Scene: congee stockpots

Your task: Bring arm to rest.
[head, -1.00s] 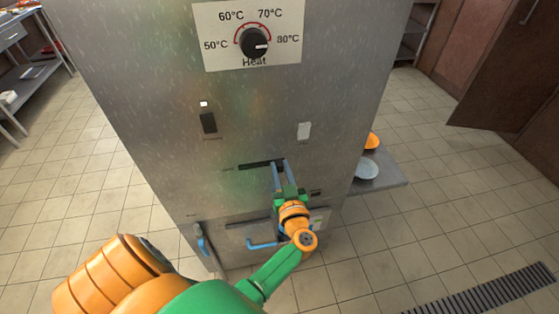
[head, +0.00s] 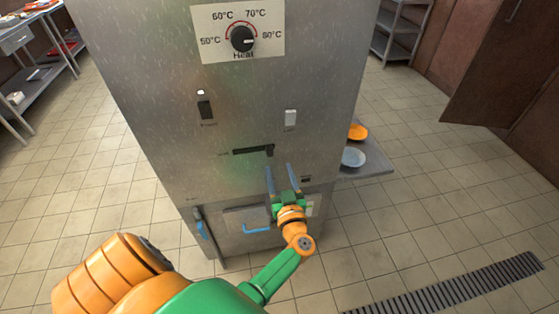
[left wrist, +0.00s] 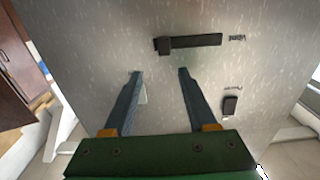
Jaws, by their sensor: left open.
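My left gripper (head: 280,170) is open and empty in front of the steel machine (head: 150,110). Its two blue fingers point at the panel, just below the dark horizontal slot (head: 253,150). The slot's black slider knob (head: 270,150) is at the slot's right end in the head view. In the left wrist view the open fingers (left wrist: 160,74) have nothing between them, and the knob (left wrist: 163,45) and slot (left wrist: 205,40) are beyond the tips, apart from them. My right gripper is not in view.
A heat dial (head: 242,39) is high on the machine, with a dark switch (head: 206,110) and a pale one (head: 291,118) below. Blue handles (head: 257,229) are low on its front. A side shelf (head: 372,168) holds an orange and a pale plate. Tiled floor around is clear.

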